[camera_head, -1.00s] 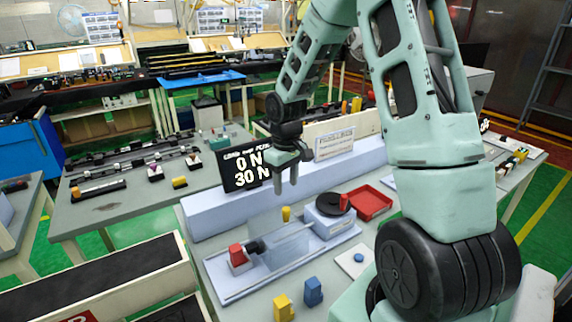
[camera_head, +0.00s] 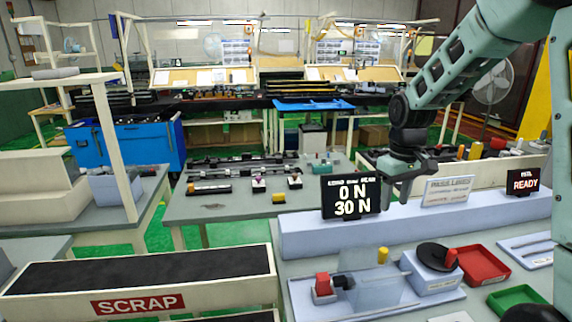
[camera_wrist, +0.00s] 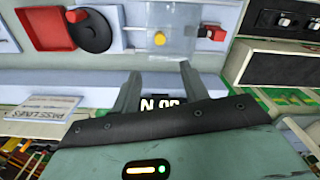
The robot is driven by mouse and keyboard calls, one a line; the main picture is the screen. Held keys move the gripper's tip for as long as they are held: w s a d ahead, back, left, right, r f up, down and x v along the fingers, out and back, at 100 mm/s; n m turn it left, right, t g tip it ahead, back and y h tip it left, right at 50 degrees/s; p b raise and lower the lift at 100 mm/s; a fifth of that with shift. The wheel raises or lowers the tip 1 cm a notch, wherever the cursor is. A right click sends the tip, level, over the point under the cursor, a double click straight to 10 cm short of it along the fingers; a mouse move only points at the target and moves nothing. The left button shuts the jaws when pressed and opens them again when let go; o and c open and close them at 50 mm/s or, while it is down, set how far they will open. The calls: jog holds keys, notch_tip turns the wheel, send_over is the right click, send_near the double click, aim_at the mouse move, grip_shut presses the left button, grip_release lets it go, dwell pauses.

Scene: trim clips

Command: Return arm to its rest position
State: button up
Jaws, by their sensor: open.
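A black disc (camera_head: 437,256) with a red knob, a red tray (camera_head: 484,265) and a green tray (camera_head: 515,298) lie to the right. A pass limits sign (camera_head: 447,190) and READY display (camera_head: 524,181) stand on the ledge. The scrap bin (camera_head: 235,283) is at left. Air around the gripper looks clear.

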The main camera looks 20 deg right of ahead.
jog(key=s+a+f+n+b, duration=0.1)
jog(key=s+a+n+b, duration=0.15)
jog(key=a, duration=0.75)
jog(key=s+a+f+n+b, duration=0.15)
jog(key=s+a, duration=0.25)
jog(key=a, duration=0.6)
jog(key=s+a+f+n+b, duration=0.3)
jog(key=s+a, duration=0.9)
jog(key=s, duration=0.4)
jog(key=shift+s+f+y, duration=0.3)
jog(key=shift+s+f, duration=0.1)
jog(key=shift+f, duration=0.2)
